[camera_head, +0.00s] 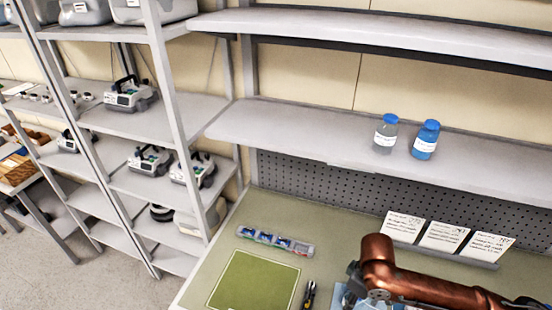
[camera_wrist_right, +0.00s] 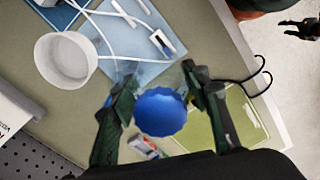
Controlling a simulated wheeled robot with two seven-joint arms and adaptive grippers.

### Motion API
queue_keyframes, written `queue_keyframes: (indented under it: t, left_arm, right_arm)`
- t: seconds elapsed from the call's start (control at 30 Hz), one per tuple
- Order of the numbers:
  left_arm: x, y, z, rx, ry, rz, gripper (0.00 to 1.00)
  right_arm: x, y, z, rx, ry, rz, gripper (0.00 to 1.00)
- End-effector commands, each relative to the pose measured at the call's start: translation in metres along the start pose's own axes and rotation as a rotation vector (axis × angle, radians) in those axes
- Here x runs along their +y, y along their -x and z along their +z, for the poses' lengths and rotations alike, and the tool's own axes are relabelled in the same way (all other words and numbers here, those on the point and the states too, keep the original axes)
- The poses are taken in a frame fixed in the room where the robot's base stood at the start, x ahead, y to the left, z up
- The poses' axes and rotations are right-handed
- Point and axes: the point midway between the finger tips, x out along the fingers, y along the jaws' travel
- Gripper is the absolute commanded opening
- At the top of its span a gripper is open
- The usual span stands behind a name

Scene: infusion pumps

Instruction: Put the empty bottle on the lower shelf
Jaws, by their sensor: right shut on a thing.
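My right gripper (camera_wrist_right: 160,95) is shut on a bottle with a round blue cap (camera_wrist_right: 160,112). The right wrist view looks down on the cap between the fingers; the bottle's body is mostly hidden, so its contents cannot be told. In the head view only my copper right arm shows clearly, at the lower right. The lower shelf (camera_head: 290,130) above the workbench carries a clear greyish bottle (camera_head: 385,135) and a blue-filled bottle (camera_head: 426,140), both upright with blue caps. A dark shape resembling my left gripper (camera_wrist_right: 300,28) is at the right wrist view's upper right edge, its fingers unclear.
An upper shelf (camera_head: 400,32) runs above the lower one. The lower shelf is bare left of the bottles. The bench holds label cards (camera_head: 442,236), a pill organiser (camera_head: 275,240), a green mat (camera_head: 254,282) and a white cup (camera_wrist_right: 65,60). A rack with pumps stands left.

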Motion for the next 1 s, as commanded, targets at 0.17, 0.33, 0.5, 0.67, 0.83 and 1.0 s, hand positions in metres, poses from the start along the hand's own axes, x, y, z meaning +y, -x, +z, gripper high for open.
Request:
queue_keyframes:
  t: [0.17,0.33,0.5,0.67,0.83,1.0]
  left_arm:
    - [0.001,-0.034,0.005,-0.004,0.000,0.001,0.40]
    - [0.002,-0.053,0.010,-0.008,0.000,0.001,0.40]
    - [0.003,-0.063,0.012,-0.010,0.000,0.001,0.40]
    - [0.003,-0.065,0.012,-0.011,0.000,0.002,0.40]
    - [0.003,-0.065,0.012,-0.010,0.000,0.001,0.36]
    - [0.002,-0.065,0.011,-0.009,-0.001,0.001,0.29]
  right_arm:
    - [-0.002,-0.023,-0.013,-0.001,-0.321,0.000,0.25]
    - [-0.003,-0.035,-0.021,-0.005,-0.588,0.001,0.25]
    - [-0.004,-0.041,-0.027,-0.007,-0.752,0.002,0.25]
    - [-0.004,-0.040,-0.028,-0.007,-0.810,0.006,0.25]
    - [-0.005,-0.041,-0.028,-0.008,-0.814,0.003,0.25]
    - [-0.005,-0.041,-0.028,-0.008,-0.813,0.003,0.25]
